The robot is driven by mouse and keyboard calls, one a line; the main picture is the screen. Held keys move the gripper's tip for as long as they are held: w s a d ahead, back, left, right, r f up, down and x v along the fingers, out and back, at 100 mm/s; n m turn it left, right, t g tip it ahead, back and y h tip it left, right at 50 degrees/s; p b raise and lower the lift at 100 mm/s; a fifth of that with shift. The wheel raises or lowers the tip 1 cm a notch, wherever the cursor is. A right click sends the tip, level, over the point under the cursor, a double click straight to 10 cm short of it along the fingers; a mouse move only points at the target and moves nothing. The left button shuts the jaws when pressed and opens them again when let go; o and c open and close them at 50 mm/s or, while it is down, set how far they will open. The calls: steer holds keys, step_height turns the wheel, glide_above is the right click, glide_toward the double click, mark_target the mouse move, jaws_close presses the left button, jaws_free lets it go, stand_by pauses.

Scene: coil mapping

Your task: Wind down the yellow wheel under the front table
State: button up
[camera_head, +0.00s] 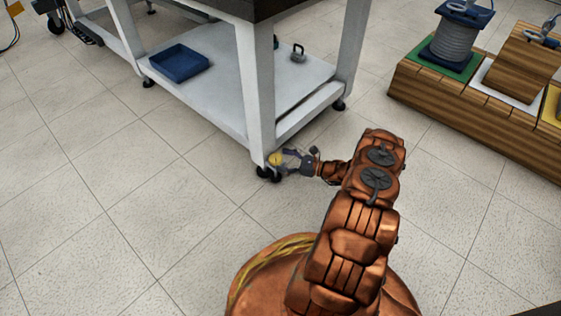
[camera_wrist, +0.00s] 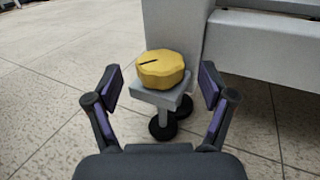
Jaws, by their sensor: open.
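The yellow wheel (camera_wrist: 163,70) sits on a small grey bracket (camera_wrist: 160,96) at the foot of the table leg, above dark casters (camera_wrist: 163,127). It has a dark line on its top. In the head view the yellow wheel (camera_head: 275,158) shows small at the base of the near leg of the front table (camera_head: 257,90). My gripper (camera_wrist: 160,85) is open, with one finger on each side of the wheel in the wrist view and gaps between. In the head view my gripper (camera_head: 287,160) is beside the leg, partly covering the wheel.
The table's lower shelf (camera_head: 225,85) holds a blue tray (camera_head: 179,62) and a small grey weight-like object (camera_head: 297,54). A wooden stand (camera_head: 430,88) with a cable spool (camera_head: 457,38) is at the right. The tiled floor on the left is clear.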

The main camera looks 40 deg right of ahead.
steer(key=shift+w+a, duration=0.45)
steer(key=shift+w, duration=0.15)
steer(key=c, duration=1.2)
